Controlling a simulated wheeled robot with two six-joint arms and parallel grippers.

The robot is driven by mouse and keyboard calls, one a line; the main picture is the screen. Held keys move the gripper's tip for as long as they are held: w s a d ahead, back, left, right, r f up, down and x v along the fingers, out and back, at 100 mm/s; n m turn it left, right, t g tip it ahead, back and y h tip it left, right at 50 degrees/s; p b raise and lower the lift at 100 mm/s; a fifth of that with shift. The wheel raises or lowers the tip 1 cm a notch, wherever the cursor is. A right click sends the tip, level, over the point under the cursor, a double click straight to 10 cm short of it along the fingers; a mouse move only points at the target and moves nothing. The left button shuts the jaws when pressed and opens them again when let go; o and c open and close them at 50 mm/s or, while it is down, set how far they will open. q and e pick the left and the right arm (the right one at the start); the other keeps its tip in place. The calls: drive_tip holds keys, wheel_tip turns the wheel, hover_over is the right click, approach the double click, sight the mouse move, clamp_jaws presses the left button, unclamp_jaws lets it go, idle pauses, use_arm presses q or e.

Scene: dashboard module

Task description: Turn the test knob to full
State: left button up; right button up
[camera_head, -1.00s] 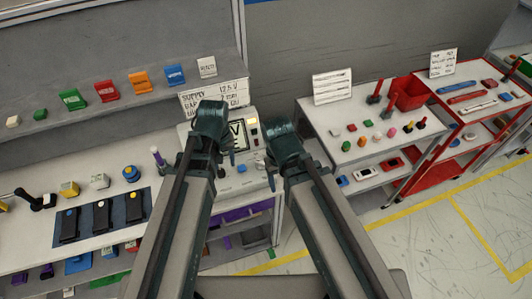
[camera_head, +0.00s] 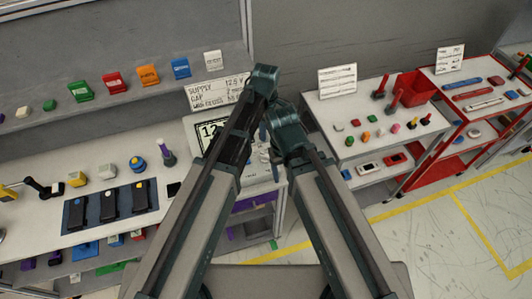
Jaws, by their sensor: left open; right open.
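A pale test instrument (camera_head: 199,128) with a display starting "12" stands at the right end of the workbench. My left arm covers much of its front. I cannot make out the test knob; it may be hidden behind my arms. My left gripper (camera_head: 264,82) is open and empty, above and in front of the instrument's right side, overlapping the supply sign in the picture. My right gripper (camera_head: 284,132) is open and empty, just below and right of the left one, near the instrument's right edge. I cannot tell whether either touches anything.
A supply sign (camera_head: 208,94) stands behind the instrument. A blue-and-yellow button (camera_head: 137,163), a purple-handled tool (camera_head: 167,152) and black pedal-like switches (camera_head: 109,203) sit to its left. A white cart (camera_head: 352,145) and a red cart (camera_head: 447,145) stand right. Yellow-lined floor is open there.

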sight(266, 155)
use_arm(q)
wheel_tip(266, 155, down, 14)
drive_tip(key=b, duration=1.3)
drive_tip(key=shift+r+b, duration=0.1)
drive_tip(key=shift+b, duration=0.3)
clamp_jaws()
